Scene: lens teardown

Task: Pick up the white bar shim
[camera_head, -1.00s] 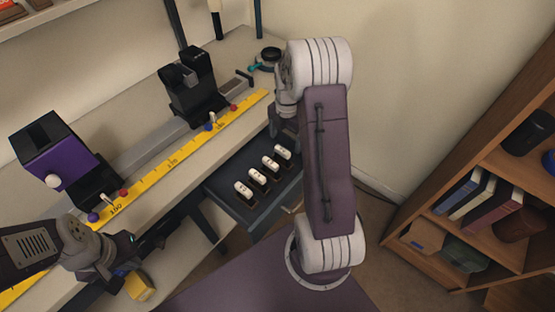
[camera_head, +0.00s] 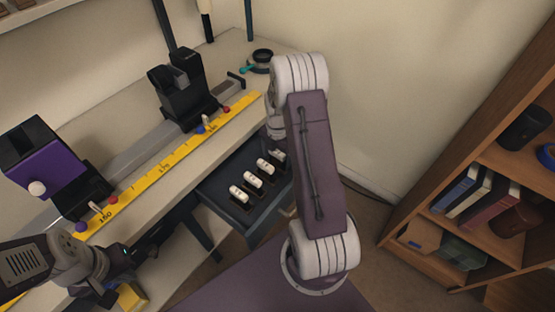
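Several small white bar-shaped pieces stand on dark holders in the open drawer: one at the front left (camera_head: 239,193), one behind it (camera_head: 253,180), another further back (camera_head: 265,166), and a last one (camera_head: 280,155) partly covered by my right arm. They look alike, and I cannot tell which is the white bar shim. My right arm's wrist hangs beside the drawer's back end; its fingers are hidden or too dark to make out (camera_head: 277,131). My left gripper (camera_head: 138,255) is dark and blurred against the bench's front edge, away from the drawer; its opening is unclear.
The drawer (camera_head: 222,209) sticks out below the bench. On the bench are a yellow ruler (camera_head: 165,170), a black stand (camera_head: 188,92), a purple-and-black unit (camera_head: 45,165) and a round dark lens-like item (camera_head: 262,56). A bookshelf (camera_head: 480,200) stands at the right.

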